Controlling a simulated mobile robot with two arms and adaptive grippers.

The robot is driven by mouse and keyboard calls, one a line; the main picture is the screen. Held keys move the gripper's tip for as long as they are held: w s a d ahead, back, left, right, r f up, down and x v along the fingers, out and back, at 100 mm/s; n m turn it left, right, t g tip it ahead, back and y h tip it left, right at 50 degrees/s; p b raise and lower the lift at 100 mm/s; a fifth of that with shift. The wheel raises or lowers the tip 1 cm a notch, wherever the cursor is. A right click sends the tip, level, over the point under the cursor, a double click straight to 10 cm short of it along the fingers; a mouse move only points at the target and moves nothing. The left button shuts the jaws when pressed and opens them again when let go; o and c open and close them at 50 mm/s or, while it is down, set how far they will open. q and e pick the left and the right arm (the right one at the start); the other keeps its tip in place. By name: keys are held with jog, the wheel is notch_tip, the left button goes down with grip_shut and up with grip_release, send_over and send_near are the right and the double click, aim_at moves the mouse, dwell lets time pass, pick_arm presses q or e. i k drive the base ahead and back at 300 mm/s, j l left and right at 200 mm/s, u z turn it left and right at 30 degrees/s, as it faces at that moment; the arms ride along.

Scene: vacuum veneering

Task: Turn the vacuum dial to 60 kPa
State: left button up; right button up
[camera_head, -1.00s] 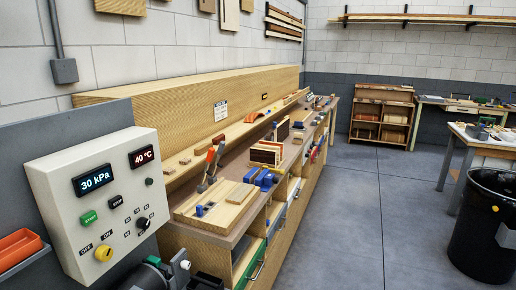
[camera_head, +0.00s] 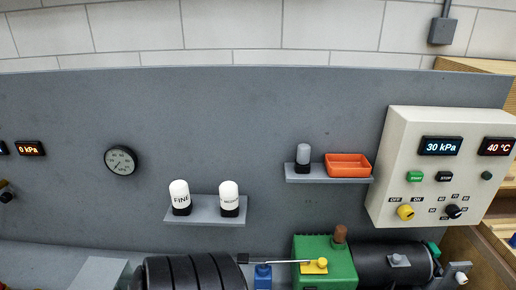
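The control panel (camera_head: 400,160) is a pale box on the grey wall board at the right. Its left display (camera_head: 441,146) reads 30 kPa, and its right display (camera_head: 496,147) reads 40 °C. The black dial (camera_head: 453,211) sits at the lower right of the panel with small numbers around it. Its exact pointer setting is too small to read. A yellow OFF/ON knob (camera_head: 405,212) is left of the dial. A green button (camera_head: 415,176) and a black STOP button (camera_head: 444,176) are above them. Neither of my grippers is in view.
A green and black pump (camera_head: 325,262) stands below the panel, with a yellow-handled lever. Small shelves hold an orange tray (camera_head: 347,165) and white-capped jars (camera_head: 180,197). A round gauge (camera_head: 121,160) and another display (camera_head: 31,148) reading 0 kPa are at left.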

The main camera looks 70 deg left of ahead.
aim_at(453, 211)
jog(key=u, duration=2.55)
jog(key=z, duration=1.8)
jog(key=i+l, duration=0.1)
jog(key=l, duration=0.2)
jog(key=i+l+u, duration=0.1)
jog(key=l, duration=0.25)
